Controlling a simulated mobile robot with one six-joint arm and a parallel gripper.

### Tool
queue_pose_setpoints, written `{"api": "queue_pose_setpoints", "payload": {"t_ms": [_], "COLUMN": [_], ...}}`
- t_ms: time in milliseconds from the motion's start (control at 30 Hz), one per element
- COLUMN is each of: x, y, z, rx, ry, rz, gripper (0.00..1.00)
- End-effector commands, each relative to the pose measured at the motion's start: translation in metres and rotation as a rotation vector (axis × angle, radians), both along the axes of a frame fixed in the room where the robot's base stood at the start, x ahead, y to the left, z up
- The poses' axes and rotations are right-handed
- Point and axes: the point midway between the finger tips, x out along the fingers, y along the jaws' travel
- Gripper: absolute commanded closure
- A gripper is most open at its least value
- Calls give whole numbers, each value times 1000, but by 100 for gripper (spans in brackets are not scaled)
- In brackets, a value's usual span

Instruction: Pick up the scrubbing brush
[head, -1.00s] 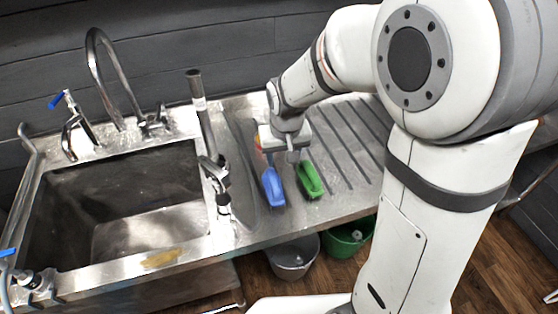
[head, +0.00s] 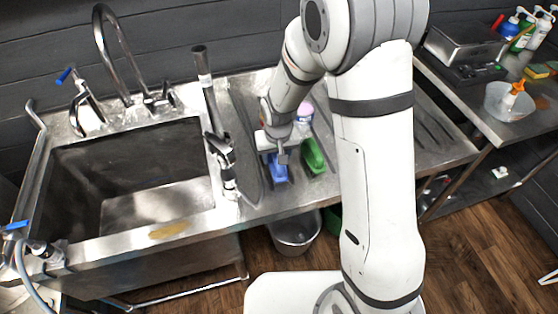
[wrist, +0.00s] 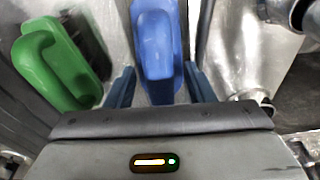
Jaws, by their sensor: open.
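A blue handled item (head: 278,172), likely a brush, lies on the steel drainboard right of the sink. A green one (head: 313,157) lies just to its right. I cannot see bristles on either, so which is the scrubbing brush is not certain. My gripper (head: 276,146) is low over the far end of the blue item and hides part of it. In the wrist view my open gripper (wrist: 160,84) has a finger on each side of the blue handle (wrist: 156,45), with gaps left. The green handle (wrist: 58,62) is outside the jaws, to the left.
A sink basin (head: 130,185) with a tall faucet (head: 112,50) is at left. An upright spray pipe (head: 208,95) stands close left of the gripper. A pink-lilac item (head: 304,112) is behind it. A bucket (head: 295,232) stands below. A side table with bottles is at right.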

Motion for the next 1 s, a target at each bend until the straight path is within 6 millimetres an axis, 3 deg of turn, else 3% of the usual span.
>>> {"api": "queue_pose_setpoints", "payload": {"t_ms": [233, 800, 1000], "x": [0, 0, 1], "y": [0, -1, -1], "z": [-1, -1, -1], "rx": [0, 0, 0], "ry": [-1, -1, -1], "rz": [-1, -2, -2], "gripper": [52, 99, 100]}}
